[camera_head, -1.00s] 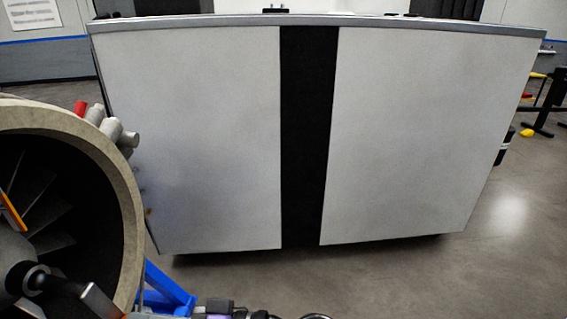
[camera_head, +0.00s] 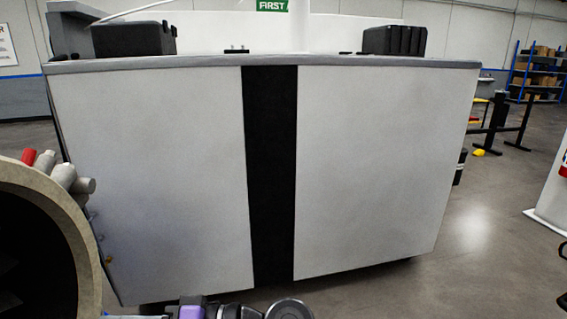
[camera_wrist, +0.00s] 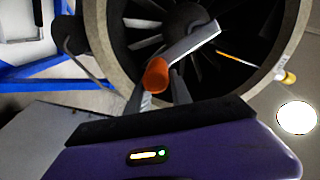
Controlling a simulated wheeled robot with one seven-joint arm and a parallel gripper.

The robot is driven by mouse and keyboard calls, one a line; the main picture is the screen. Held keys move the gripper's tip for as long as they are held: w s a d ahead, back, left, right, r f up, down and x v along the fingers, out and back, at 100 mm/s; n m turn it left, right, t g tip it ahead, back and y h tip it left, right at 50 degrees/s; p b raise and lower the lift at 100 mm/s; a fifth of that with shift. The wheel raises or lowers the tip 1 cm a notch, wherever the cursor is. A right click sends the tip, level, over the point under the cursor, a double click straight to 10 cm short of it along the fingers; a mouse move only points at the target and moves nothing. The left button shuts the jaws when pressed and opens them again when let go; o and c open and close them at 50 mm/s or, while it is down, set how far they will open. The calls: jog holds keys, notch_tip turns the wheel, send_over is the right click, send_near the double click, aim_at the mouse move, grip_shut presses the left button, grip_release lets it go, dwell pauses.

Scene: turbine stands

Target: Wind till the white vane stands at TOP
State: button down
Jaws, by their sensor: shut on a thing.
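The turbine's round casing (camera_wrist: 95,30) fills the upper part of the wrist view, with dark vanes (camera_wrist: 205,85) around a dark hub (camera_wrist: 185,18). A grey crank arm (camera_wrist: 195,42) runs from near the hub to an orange knob (camera_wrist: 157,75). My gripper (camera_wrist: 158,84) has its fingers on either side of this knob and is shut on it. I cannot pick out a white vane or a TOP mark with certainty. In the head view only the right part of the casing (camera_head: 75,235) shows at the left edge; crank and fingers are out of sight there.
A large pale cabinet (camera_head: 370,170) with a dark central strip stands behind the turbine. Red and grey knobs (camera_head: 65,175) sit on the casing's outer side. Blue stand bars (camera_wrist: 60,72) show in the wrist view.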

jog(key=r, duration=0.1)
jog(key=w+r+p, duration=0.1)
jog(key=r, duration=0.1)
jog(key=shift+w, duration=0.2)
jog(key=c, duration=2.2)
grip_release()
jog(key=c, duration=1.5)
grip_release()
jog(key=shift+w+d+p, duration=0.15)
jog(key=shift+d+p, duration=0.2)
jog(key=shift+d, duration=3.1)
jog(key=shift+w, duration=0.1)
